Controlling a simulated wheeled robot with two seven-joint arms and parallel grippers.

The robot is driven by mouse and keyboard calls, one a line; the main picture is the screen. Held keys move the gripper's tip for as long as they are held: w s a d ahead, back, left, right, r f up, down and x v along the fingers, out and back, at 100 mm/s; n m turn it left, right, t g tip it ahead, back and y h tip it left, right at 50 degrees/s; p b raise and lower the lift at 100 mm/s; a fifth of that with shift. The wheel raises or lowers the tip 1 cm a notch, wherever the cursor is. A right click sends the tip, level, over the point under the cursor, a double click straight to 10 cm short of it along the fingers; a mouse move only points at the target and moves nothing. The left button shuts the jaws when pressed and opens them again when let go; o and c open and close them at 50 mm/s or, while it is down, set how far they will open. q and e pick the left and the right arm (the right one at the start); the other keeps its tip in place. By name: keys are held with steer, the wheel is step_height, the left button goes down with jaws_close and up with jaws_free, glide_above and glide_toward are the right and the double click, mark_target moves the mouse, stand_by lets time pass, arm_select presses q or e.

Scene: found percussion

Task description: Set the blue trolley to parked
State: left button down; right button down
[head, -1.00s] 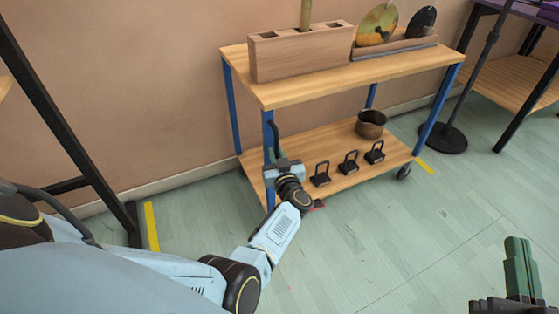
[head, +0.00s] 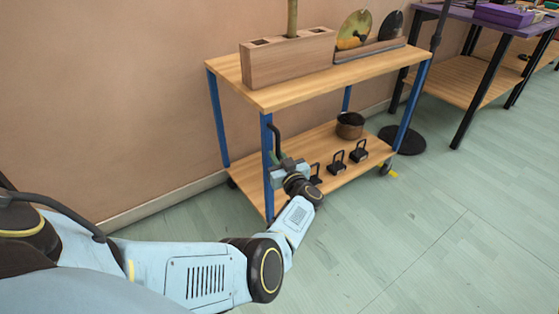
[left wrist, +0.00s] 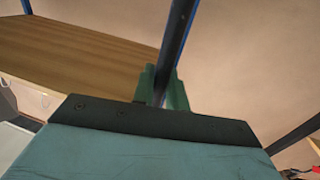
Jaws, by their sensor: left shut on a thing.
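The blue trolley (head: 290,96) has blue posts and two wooden shelves and stands along the wall. A dark upright handle (head: 276,138) is at its near left post. My left gripper (head: 279,160) is at this handle. In the left wrist view its green fingers (left wrist: 163,88) are closed around the dark bar (left wrist: 174,50). My right gripper is out of view.
The trolley carries a wooden block (head: 288,62), two discs in a rack, a brown pot (head: 350,126) and several small black padlock-like things. A round black stand base (head: 403,141) is close behind its right end. A purple-topped table (head: 480,22) stands farther right. Floor in front is clear.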

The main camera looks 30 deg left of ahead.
arm_select(q)
steer(key=shift+w+d, duration=0.2)
steer(key=shift+w, duration=0.1)
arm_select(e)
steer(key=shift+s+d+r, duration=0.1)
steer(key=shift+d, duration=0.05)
arm_select(q)
steer(key=c, duration=1.8)
jaws_free()
steer(key=shift+w+r, duration=0.1)
steer(key=shift+c, duration=0.2)
steer(key=o, duration=0.3)
steer(key=shift+w, duration=0.1)
steer(key=shift+o, duration=0.2)
